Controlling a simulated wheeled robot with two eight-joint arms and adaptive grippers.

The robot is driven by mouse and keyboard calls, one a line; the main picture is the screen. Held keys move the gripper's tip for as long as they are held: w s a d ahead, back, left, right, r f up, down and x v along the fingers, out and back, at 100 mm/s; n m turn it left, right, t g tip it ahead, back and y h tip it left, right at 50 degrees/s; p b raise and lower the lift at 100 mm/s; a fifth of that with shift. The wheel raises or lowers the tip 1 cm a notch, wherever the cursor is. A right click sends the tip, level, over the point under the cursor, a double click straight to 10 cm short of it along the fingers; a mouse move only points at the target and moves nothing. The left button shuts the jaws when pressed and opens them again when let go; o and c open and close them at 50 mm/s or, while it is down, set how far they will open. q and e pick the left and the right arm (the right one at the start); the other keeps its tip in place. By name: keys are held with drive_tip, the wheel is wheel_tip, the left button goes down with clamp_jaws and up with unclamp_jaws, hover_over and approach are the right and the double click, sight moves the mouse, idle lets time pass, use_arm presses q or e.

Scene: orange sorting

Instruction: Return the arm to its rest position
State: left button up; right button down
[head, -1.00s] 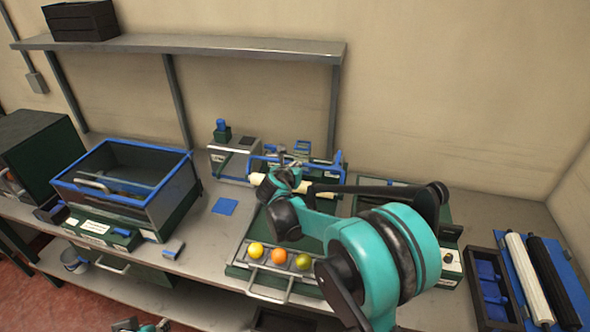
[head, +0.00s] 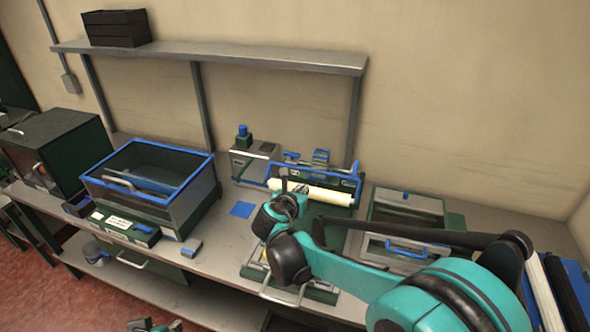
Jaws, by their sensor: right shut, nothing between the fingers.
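My right arm reaches in from the lower right. My right gripper (head: 284,188) is shut and empty, raised in front of the green and grey bench device with the cream roller (head: 318,191). The fruit tray (head: 318,294) with its grey handle lies below and behind my arm. Only a yellow sliver shows at the tray's left; the other fruits are hidden behind my arm. A small teal and dark part of my left arm shows at the bottom edge, and its fingers cannot be made out.
An open blue-rimmed bin (head: 190,190) stands left of the middle of the bench (head: 215,250). A green-framed box with a blue handle (head: 405,248) is behind my right arm. A shelf (head: 230,56) carries a dark crate (head: 115,29).

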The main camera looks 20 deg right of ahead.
drive_tip(key=s+a+f+m+g+y+b, duration=0.1)
drive_tip(key=s+f+m, duration=0.5)
drive_tip(key=s+m, duration=0.8)
drive_tip(key=s+a+f+m+g+y+b, duration=0.1)
drive_tip(key=s+f+m+y+b, duration=0.3)
drive_tip(key=s+m, duration=1)
drive_tip(key=shift+a+f+m+g+y+b, duration=0.35)
drive_tip(key=shift+f+m+g+y, duration=0.25)
drive_tip(key=shift+f+g+y, duration=0.5)
drive_tip(key=shift+r, duration=0.1)
